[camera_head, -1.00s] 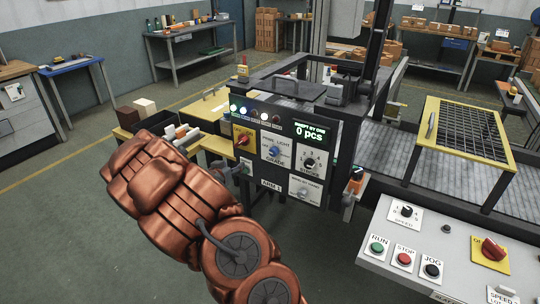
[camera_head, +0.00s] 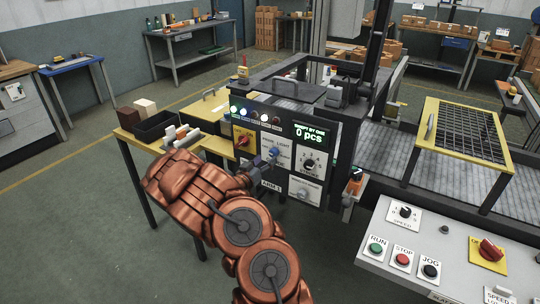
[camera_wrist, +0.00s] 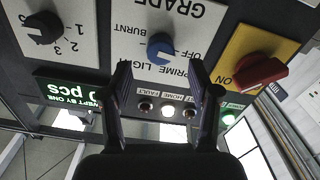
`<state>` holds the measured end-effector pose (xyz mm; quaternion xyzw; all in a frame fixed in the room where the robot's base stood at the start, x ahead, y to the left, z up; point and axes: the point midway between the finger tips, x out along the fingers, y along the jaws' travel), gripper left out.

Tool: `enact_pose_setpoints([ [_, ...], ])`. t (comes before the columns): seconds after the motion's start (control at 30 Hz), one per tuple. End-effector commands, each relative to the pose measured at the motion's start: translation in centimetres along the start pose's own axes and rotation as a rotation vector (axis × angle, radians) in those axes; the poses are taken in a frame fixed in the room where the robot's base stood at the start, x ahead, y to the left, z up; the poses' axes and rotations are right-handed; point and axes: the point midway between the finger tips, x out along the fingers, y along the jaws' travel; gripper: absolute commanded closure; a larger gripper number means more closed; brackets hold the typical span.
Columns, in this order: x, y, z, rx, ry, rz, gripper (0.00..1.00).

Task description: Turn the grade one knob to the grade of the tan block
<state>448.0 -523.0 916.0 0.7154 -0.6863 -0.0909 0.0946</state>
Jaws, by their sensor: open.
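The grade knob (camera_head: 274,153) is blue and sits on a white plate on the machine's dark panel. In the wrist view, where the lettering is upside down, the blue knob (camera_wrist: 160,47) lies between and just beyond the fingers. PRIME, LIGHT, BURNT and OFF are printed around it; its exact pointing is hard to tell. My gripper (camera_wrist: 161,78) is open and empty in front of the panel, not visibly touching the knob.
A red knob (camera_wrist: 260,73) on a yellow plate and a black numbered knob (camera_wrist: 43,28) flank the grade knob. Several indicator lamps (camera_wrist: 167,110) sit in a row close to the fingers. A dark tray (camera_head: 155,128) and pale pieces lie on the yellow table. A control desk (camera_head: 398,222) stands front right.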

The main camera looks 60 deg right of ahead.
Motion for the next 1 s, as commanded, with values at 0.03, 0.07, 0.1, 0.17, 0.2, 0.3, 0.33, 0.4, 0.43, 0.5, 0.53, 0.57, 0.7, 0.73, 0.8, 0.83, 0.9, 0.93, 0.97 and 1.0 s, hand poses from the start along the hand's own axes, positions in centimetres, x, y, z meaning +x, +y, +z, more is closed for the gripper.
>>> enact_pose_setpoints([
  [0.03, 0.6, 0.1, -0.1, 0.001, -0.001, 0.001, 0.39],
  [0.07, 0.8, 0.0, -0.1, 0.002, 0.000, 0.000, 0.39],
  [0.1, 1.2, 0.0, -0.1, 0.002, -0.001, 0.000, 0.39],
  [0.17, 1.7, 0.0, -0.1, 0.002, -0.001, -0.001, 0.39],
  [0.2, 2.1, 0.1, 0.0, 0.002, -0.002, 0.000, 0.39],
  [0.3, 2.8, 0.1, 0.0, 0.001, -0.001, 0.001, 0.39],
  [0.33, 3.0, 0.1, 0.0, 0.001, -0.001, 0.001, 0.39],
  [0.4, 3.4, 0.1, -0.1, 0.001, 0.000, 0.000, 0.39],
  [0.43, 3.5, 0.1, -0.1, 0.001, 0.000, 0.000, 0.39],
  [0.5, 3.8, 0.0, -0.1, 0.002, 0.001, -0.001, 0.39],
  [0.53, 3.8, 0.0, -0.1, 0.002, 0.001, -0.001, 0.39],
  [0.57, 3.9, 0.0, -0.1, 0.002, 0.001, -0.001, 0.39],
  [0.7, 4.0, 0.0, -0.1, 0.002, 0.001, -0.001, 0.39],
  [0.73, 4.1, 0.0, -0.1, 0.001, 0.001, -0.001, 0.39],
  [0.8, 4.0, 0.0, -0.1, 0.001, 0.001, -0.001, 0.39],
  [0.83, 4.0, 0.0, 0.0, 0.001, 0.001, -0.001, 0.39],
  [0.9, 4.0, 0.0, 0.0, 0.001, 0.001, -0.001, 0.39],
  [0.93, 4.0, 0.0, 0.0, 0.001, 0.001, -0.001, 0.42],
  [0.97, 4.0, 0.0, 0.0, 0.001, 0.001, -0.001, 0.45],
  [1.0, 4.0, 0.0, 0.0, 0.001, 0.001, -0.001, 0.49],
])
